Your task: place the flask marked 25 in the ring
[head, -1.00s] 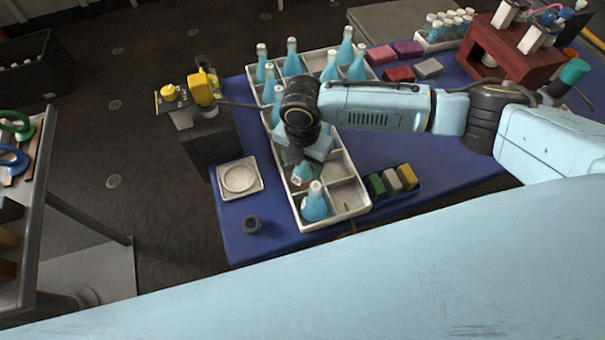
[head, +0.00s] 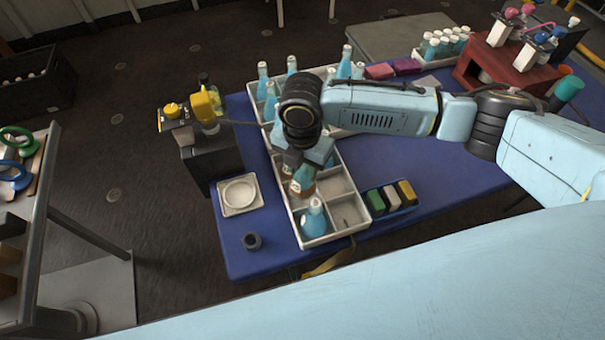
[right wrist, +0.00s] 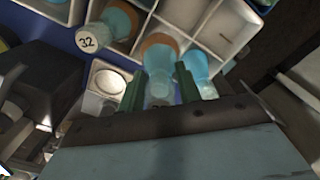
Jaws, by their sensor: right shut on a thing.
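My right gripper (head: 304,168) is shut on a blue flask with an orange-brown base (head: 301,188), over the near part of the white divided tray (head: 347,232). In the right wrist view the flask (right wrist: 159,52) stands between the green fingers (right wrist: 160,78); its number cannot be read. A white square plate with a raised round ring (head: 240,192) lies left of the tray, empty; it also shows in the right wrist view (right wrist: 108,80). A flask marked 32 (right wrist: 88,42) is near the held flask in the right wrist view. My left gripper is out of view.
Another blue flask (head: 314,220) stands in the tray's near left compartment, and several stand at its far end. A small dark round piece (head: 252,241) lies near the plate. A block holder (head: 390,198) is right of the tray. Blue tabletop between plate and dark piece is clear.

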